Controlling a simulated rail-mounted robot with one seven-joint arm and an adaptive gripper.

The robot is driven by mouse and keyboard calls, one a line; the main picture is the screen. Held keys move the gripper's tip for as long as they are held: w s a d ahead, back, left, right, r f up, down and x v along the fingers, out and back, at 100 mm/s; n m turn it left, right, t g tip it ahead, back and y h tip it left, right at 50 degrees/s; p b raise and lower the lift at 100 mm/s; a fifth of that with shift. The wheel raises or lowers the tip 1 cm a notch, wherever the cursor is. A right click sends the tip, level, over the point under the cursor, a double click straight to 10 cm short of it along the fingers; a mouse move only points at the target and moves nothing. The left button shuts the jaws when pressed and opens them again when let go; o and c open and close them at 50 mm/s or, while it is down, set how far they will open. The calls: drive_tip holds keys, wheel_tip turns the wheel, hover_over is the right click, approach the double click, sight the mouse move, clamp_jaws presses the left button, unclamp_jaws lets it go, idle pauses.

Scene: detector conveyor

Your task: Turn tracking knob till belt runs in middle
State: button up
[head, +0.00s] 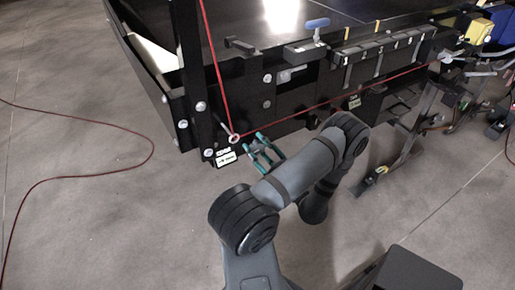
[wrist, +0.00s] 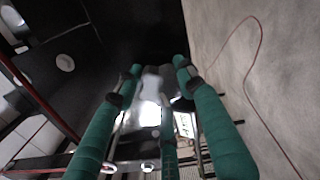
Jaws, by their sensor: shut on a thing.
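My gripper (head: 264,151) is low beside the near left corner of the black conveyor frame, its teal fingers reaching toward the frame. In the wrist view, the green fingers of my gripper (wrist: 160,72) close around a pale grey part (wrist: 151,100), apparently the tracking knob. Its outline is blurred by glare, and in the head view the fingers hide it. The dark belt (head: 245,30) lies on top of the conveyor. Whether it runs in the middle cannot be told from here.
A red cord runs along the frame to a ring (head: 234,138) close to my gripper. A white label (head: 226,157) hangs beside it. Another red cable (head: 110,124) lies on the open floor at left.

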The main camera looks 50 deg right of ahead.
drive_tip(key=shift+d+n, duration=0.1)
drive_tip(key=shift+n, duration=0.9)
drive_tip(key=shift+r, duration=0.15)
drive_tip(key=o, duration=1.2)
drive_tip(key=shift+c, duration=0.2)
drive_tip(key=shift+s, duration=0.1)
drive_tip(key=v, duration=1.2)
drive_tip(key=x, duration=1.2)
